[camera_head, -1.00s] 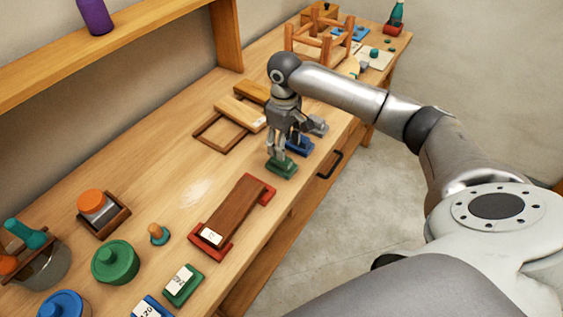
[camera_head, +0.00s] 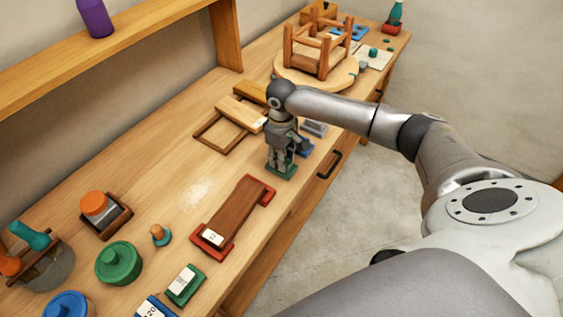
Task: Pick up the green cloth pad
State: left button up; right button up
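My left gripper is not in view.
A wooden frame (camera_head: 222,146) is to the left, a brown board on red ends (camera_head: 238,210) in front. An upturned stool (camera_head: 318,82) stands farther back. Bench space left of the pad is clear.

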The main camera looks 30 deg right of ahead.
jog(key=c, duration=0.3)
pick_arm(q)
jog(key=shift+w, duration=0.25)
pick_arm(e)
jog(key=shift+c, duration=0.2)
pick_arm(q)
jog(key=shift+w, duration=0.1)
pick_arm(e)
jog(key=shift+r, duration=0.1)
jog(key=shift+w+r, duration=0.1)
jog(key=shift+r, duration=0.45)
pick_arm(q)
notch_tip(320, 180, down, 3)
jog(key=b, duration=0.2)
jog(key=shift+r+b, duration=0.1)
jog(key=shift+b, duration=0.3)
pick_arm(e)
jog(key=s+a+r, duration=0.8)
jog(key=s+r, duration=0.3)
jog(key=shift+a+r, duration=0.3)
jog(key=shift+r, duration=0.1)
jog(key=shift+s, duration=0.1)
